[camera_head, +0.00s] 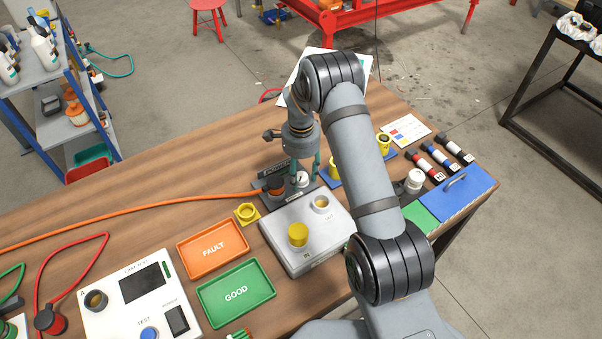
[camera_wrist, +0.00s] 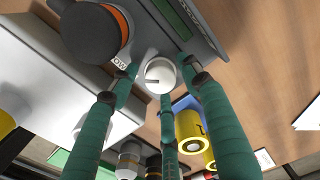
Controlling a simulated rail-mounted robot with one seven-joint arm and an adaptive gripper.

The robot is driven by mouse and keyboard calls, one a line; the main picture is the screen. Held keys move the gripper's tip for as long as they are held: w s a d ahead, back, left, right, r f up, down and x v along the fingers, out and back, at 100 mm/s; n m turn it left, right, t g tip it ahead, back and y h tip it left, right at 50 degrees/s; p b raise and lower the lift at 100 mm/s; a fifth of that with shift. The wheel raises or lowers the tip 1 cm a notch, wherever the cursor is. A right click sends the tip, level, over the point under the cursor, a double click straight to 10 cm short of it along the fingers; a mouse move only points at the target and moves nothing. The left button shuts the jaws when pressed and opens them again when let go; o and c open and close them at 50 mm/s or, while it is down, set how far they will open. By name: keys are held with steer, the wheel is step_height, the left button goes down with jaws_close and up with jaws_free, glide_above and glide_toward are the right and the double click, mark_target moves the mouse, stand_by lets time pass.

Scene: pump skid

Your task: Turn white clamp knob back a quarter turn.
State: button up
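The white clamp knob (camera_wrist: 160,74) shows in the wrist view as a round white cap with a dark line on it, on the grey clamp block (camera_wrist: 205,42). It also shows in the head view (camera_head: 302,179), partly hidden by my fingers. My gripper (camera_wrist: 162,82) has three green fingers spread around the knob. Small gaps show between the knob and the left and right fingertips; the lower finger overlaps or nearly meets its edge, and contact there cannot be told. In the head view my gripper (camera_head: 304,172) points down over the clamp block.
A black and orange round part (camera_wrist: 90,35) sits close beside the knob. The grey box (camera_head: 290,262) with a yellow cap (camera_head: 298,234) stands in front. An orange FAULT tray (camera_head: 212,248) and green GOOD tray (camera_head: 236,293) lie left. An orange hose (camera_head: 130,212) crosses the table.

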steer(key=c, duration=1)
steer(key=shift+n+b, duration=0.3)
steer(key=n+b, duration=0.2)
steer(key=shift+f+n, duration=0.15)
steer(key=shift+n, duration=0.25)
steer(key=n+b, duration=0.2)
steer(key=n, duration=0.3)
steer(key=n+b, duration=0.1)
steer(key=n, duration=0.3)
steer(key=shift+n, duration=0.4)
steer(key=shift+r+n, duration=0.2)
steer(key=shift+n, duration=2.1)
steer(key=o, duration=1.1)
